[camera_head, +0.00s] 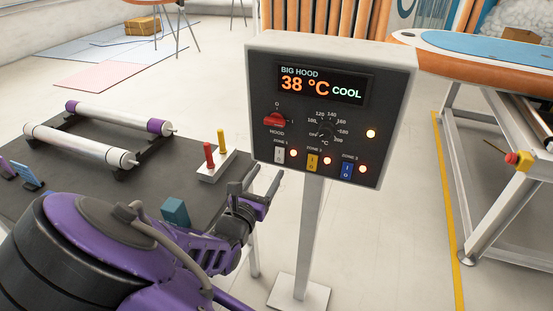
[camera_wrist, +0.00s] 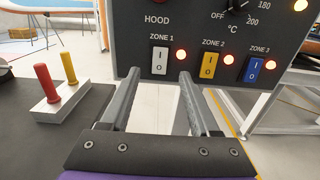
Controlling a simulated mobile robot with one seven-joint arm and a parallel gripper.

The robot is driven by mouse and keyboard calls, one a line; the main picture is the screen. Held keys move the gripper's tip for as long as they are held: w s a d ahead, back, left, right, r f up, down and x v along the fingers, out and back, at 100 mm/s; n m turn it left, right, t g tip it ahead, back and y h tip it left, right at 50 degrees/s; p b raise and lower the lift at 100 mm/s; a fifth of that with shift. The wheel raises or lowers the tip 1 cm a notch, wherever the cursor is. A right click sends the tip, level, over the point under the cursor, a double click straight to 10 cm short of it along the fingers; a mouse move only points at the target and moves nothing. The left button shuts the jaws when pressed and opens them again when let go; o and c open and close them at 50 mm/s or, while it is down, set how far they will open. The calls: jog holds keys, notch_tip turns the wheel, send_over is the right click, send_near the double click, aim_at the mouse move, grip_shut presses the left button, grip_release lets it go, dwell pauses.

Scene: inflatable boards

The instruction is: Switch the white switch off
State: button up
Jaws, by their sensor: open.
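The white switch (camera_head: 279,155) is a rocker under the ZONE 1 label, at the lower left of the dark control panel (camera_head: 330,85). It also shows in the wrist view (camera_wrist: 156,64), with I at its top and O at its bottom. My gripper (camera_head: 262,183) is open and empty, below and in front of the panel's lower left corner. In the wrist view, its two fingers (camera_wrist: 155,80) reach toward the panel, and the white switch appears between their tips. I cannot tell whether a finger touches the panel.
A yellow switch (camera_wrist: 208,65) and a blue switch (camera_wrist: 252,70) sit right of the white one, each with a lit red light. A red HOOD knob (camera_head: 279,120) is above. The dark table (camera_head: 75,200) at left bears a block with red and yellow pegs (camera_head: 215,165).

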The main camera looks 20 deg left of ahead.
aim_at(279, 154)
jog(key=w, duration=0.7)
jog(key=shift+d, duration=0.25)
grip_shut()
